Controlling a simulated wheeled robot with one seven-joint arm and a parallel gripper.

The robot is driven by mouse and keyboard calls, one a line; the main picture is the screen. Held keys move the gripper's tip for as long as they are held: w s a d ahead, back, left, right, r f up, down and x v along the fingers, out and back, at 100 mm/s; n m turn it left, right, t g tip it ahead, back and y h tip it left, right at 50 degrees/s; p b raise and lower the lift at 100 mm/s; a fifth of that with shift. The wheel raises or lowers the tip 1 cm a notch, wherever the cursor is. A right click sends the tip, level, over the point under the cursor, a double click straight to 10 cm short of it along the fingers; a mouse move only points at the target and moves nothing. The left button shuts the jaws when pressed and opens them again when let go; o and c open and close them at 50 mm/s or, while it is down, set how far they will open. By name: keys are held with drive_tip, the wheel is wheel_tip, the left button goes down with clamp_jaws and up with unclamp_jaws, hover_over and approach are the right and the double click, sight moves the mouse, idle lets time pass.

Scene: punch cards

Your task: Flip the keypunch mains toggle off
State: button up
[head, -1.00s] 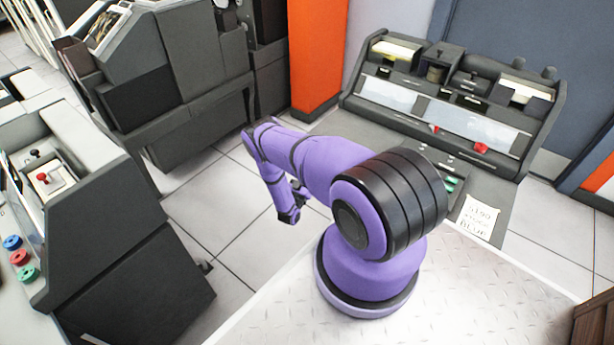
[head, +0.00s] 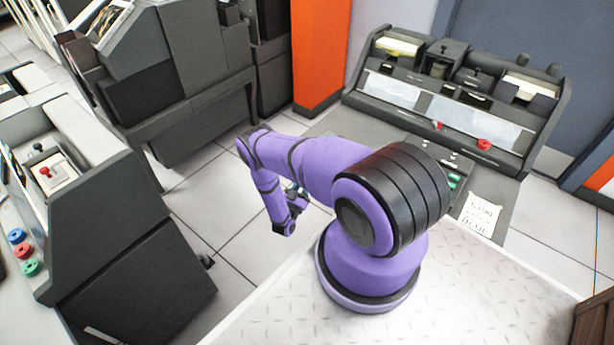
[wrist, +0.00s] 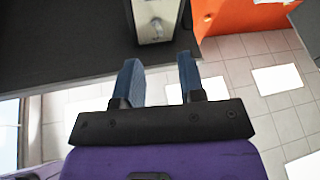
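A grey desk machine with sloped windows, apparently the keypunch (head: 440,105), stands at the upper right in the head view. In the wrist view a pale metal box (wrist: 154,22) with a small lever-like fitting is fixed against a dark surface, just beyond my fingers. It may be the mains toggle; I cannot tell its position, and I do not make it out in the head view. My gripper (wrist: 158,82) has two blue fingers, apart, with nothing between them and short of the box. In the head view my gripper (head: 293,188) is small and partly hidden by my arm.
A grey machine (head: 110,230) with a red-knobbed lever (head: 46,171) and coloured buttons stands at left. Another dark machine (head: 165,75) and an orange panel (head: 318,50) stand behind. Tiled floor (head: 225,205) lies open between. A handwritten note (head: 482,214) lies on the keypunch desk.

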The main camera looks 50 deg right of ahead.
drive_tip(key=shift+v, duration=2.15)
drive_tip(key=shift+d, duration=0.1)
